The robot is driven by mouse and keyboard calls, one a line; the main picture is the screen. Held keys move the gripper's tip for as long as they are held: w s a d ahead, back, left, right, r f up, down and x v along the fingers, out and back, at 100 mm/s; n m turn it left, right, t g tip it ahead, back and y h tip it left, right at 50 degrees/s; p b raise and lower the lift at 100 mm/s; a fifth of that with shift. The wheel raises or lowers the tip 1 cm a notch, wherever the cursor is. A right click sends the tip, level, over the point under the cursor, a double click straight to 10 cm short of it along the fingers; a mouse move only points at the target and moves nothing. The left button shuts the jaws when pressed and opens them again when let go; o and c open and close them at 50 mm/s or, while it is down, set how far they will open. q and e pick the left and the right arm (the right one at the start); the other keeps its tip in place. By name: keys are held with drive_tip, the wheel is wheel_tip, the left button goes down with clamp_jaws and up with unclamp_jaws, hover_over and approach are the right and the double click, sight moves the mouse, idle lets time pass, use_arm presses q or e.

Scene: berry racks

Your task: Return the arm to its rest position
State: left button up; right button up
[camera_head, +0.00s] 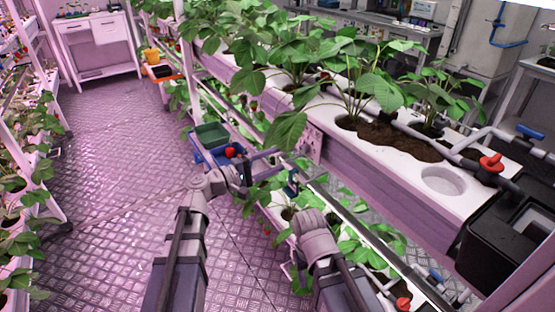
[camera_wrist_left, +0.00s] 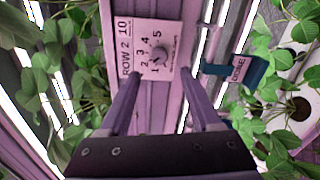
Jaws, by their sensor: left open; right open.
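My left gripper (camera_head: 279,166) is beside the lower front of the white planter rack, its fingers pointing right. In the left wrist view the gripper (camera_wrist_left: 165,85) is open, its two fingers apart with nothing between them. Beyond its fingertips is a white dial panel (camera_wrist_left: 155,50) marked with numbers and "ROW 2". My right arm (camera_head: 316,232) comes up from the bottom beside the rack; its gripper is hidden behind the arm.
The planter (camera_head: 430,175) runs along the right. The aisle floor (camera_head: 120,150) is clear.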

use_arm(q)
drive_tip(key=shift+f, duration=0.1)
drive_tip(key=s+f+m+g+y, duration=0.3)
drive_tip(key=s+f, duration=0.1)
drive_tip(key=f, duration=0.3)
drive_tip(key=s+f+m+g+y, duration=0.3)
drive_tip(key=s+f, duration=0.1)
drive_tip(key=f, duration=0.3)
drive_tip(key=s+a+f+m+g+y, duration=0.3)
drive_tip(key=s+a+f+g+y, duration=0.1)
drive_tip(key=s+a+f+y, duration=0.6)
drive_tip(key=s+d+r+m+p, duration=0.2)
drive_tip(key=d+r+p, duration=0.3)
drive_tip(key=r+p, duration=0.5)
drive_tip(key=s+d+r+m+p, duration=0.2)
drive_tip(key=d+r+p, duration=0.2)
drive_tip(key=r+p, duration=0.6)
wheel_tip(320, 180, up, 3)
drive_tip(key=shift+s+d+f+g+p, duration=0.1)
drive_tip(key=shift+s+d+g+p, duration=0.2)
drive_tip(key=shift+d+g, duration=0.1)
